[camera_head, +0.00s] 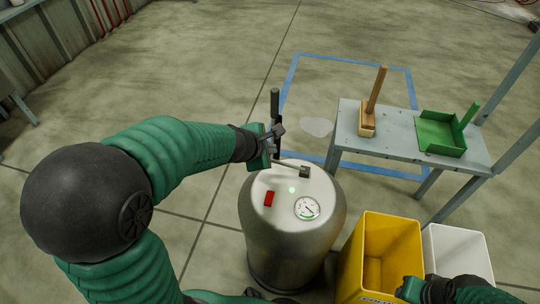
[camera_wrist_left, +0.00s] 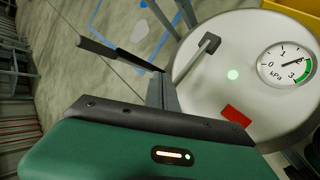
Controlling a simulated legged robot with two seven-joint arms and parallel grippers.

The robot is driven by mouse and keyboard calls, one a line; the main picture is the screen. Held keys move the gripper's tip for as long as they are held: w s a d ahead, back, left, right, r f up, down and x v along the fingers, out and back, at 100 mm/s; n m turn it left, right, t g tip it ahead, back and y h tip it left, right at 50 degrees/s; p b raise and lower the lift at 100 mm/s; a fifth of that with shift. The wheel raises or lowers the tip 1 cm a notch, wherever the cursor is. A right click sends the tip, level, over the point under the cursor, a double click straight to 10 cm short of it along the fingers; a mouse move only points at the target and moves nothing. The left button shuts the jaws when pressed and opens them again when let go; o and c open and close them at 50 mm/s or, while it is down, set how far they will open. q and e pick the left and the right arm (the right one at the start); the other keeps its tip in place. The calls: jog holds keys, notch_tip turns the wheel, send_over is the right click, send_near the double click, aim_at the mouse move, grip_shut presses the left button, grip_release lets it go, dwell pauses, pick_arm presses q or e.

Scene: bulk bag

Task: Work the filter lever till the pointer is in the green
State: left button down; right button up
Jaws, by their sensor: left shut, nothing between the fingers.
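The filter drum (camera_head: 291,235) is a grey-white cylinder with a round pressure gauge (camera_head: 307,209) on its lid. The lever (camera_head: 275,105) has a black upright handle and a thin metal rod running to a dark block on the lid. My left gripper (camera_head: 274,142) is shut and empty, right beside the lever; whether it touches is unclear. In the left wrist view the black handle (camera_wrist_left: 100,49) passes just beyond the fingers. There the gauge (camera_wrist_left: 287,64) pointer points right, near the 2; its tip seems just short of the green arc. My right gripper (camera_head: 412,289) is at the bottom right, its fingers unclear.
A red patch (camera_head: 269,198) and a lit green lamp (camera_head: 292,190) are on the lid. A yellow bin (camera_head: 391,228) and white bin (camera_head: 457,240) stand right of the drum. A grey table (camera_head: 391,137) behind bears a wooden-handled brush and green dustpan. Floor left is clear.

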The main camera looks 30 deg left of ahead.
pick_arm(q)
jog(key=shift+f, duration=0.1)
dwell(0.7)
jog(key=shift+f+b, duration=0.25)
jog(key=shift+b, duration=0.15)
jog(key=shift+s+a+f+b, duration=0.1)
jog(key=shift+f+b, duration=0.55)
jog(key=shift+s+a+f+b, duration=0.1)
jog(key=shift+f+b, duration=0.55)
dwell(1.1)
jog(key=shift+r, duration=0.1)
dwell(0.4)
jog(key=shift+w+d+r+p, duration=0.1)
jog(key=shift+r+p, duration=0.7)
jog(key=shift+p, duration=0.05)
jog(key=shift+w+d+r+p, duration=0.1)
jog(key=shift+r+p, duration=0.7)
jog(key=r+p, duration=0.5)
jog(key=shift+d, duration=0.4)
